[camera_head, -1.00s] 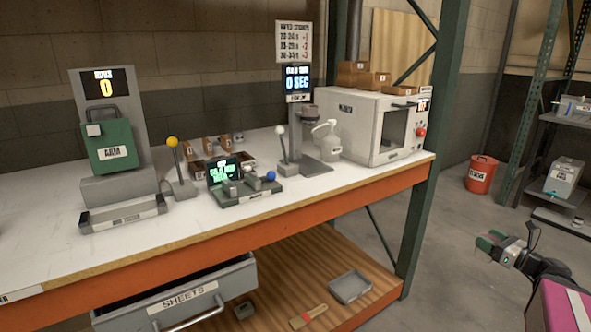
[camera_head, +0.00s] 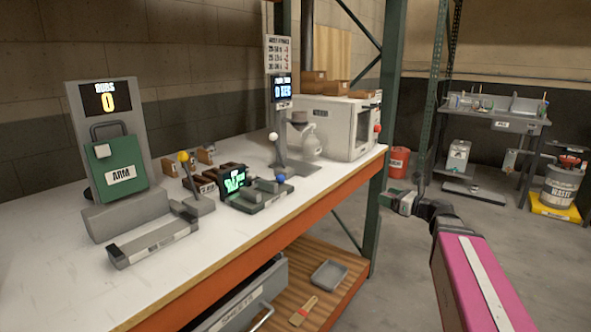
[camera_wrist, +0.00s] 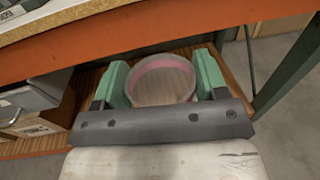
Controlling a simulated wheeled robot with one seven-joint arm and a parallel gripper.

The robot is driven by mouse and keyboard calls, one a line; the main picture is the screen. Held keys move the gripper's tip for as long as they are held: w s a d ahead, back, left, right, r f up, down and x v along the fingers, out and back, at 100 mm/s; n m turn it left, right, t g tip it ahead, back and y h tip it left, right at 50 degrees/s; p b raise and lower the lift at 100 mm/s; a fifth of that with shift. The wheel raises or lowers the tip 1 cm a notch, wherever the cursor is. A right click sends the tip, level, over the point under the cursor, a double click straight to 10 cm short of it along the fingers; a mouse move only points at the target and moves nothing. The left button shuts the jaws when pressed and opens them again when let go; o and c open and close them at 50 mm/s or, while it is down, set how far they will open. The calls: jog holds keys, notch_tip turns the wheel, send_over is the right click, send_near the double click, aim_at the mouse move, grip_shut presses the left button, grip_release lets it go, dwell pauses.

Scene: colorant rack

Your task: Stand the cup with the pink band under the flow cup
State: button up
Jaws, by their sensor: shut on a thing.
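My gripper (camera_head: 403,203) is in front of the bench's right end, below the top, in the head view. In the wrist view its green fingers (camera_wrist: 161,84) are shut on a pale, round cup with a pink band (camera_wrist: 163,68), one finger on each side. The cup is hard to make out in the head view. The flow cup (camera_head: 298,116) is a grey cup on a stand with a lit timer display (camera_head: 281,88). The stand's base (camera_head: 283,181) is on the bench top, partly hidden by things in front.
A white-knobbed lever (camera_head: 273,137) and a small device with a green display (camera_head: 233,180) are in front. A green post (camera_head: 385,150) rises at the bench's right end.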

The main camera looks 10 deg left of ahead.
jog(key=w+a+r+n+g+y, duration=0.1)
jog(key=w+a+r+n+g, duration=0.1)
jog(key=a+r, duration=1.4)
jog(key=shift+m, duration=0.3)
jog(key=shift+f+x, duration=0.7)
jog(key=shift+x, duration=2.5)
jog(key=shift+f+x, duration=0.7)
jog(key=shift+x, duration=2.55)
jog(key=shift+f+x, duration=0.7)
jog(key=shift+x, duration=2.5)
jog(key=shift+s, duration=0.15)
jog(key=o, duration=0.9)
jog(key=shift+f, duration=0.1)
jog(key=v, duration=1.2)
jog(key=shift+s, duration=0.1)
